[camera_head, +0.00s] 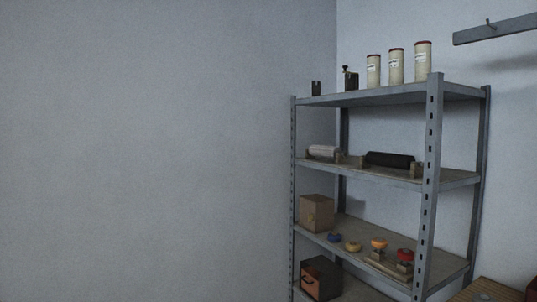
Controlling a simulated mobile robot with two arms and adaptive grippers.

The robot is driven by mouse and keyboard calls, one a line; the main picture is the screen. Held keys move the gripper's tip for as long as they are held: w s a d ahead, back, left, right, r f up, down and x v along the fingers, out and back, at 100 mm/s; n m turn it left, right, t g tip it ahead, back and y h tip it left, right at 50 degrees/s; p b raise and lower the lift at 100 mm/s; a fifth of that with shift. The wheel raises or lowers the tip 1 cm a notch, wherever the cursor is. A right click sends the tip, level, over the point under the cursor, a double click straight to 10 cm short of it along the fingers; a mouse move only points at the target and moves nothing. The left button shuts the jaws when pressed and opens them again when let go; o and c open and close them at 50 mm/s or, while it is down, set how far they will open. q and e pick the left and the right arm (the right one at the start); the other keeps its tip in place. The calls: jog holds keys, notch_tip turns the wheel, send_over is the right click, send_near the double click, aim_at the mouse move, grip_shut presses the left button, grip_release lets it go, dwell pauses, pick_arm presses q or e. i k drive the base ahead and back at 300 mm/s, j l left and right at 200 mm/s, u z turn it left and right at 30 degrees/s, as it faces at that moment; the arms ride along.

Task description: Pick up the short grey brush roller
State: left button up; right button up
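A short light grey roller (323,151) lies on its side on the second shelf from the top, near the left post. It appears to rest in a small brown stand (341,157), too small to make out fully. To its right a longer black roller (389,159) lies in a similar wooden stand. Neither of my grippers shows in the head view.
A grey metal shelf unit (385,96) stands at the right against the wall. Several cream cylinders with red tops (395,66) stand on top. A brown box (316,212) and stamps (405,257) sit lower. A rail (500,27) is on the wall.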

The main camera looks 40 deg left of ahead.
aim_at(320, 150)
jog(key=u, duration=1.05)
jog(key=z, duration=2.3)
jog(key=u, duration=2.3)
jog(key=i+j+z, duration=0.25)
jog(key=i+j, duration=0.2)
jog(key=j, duration=0.1)
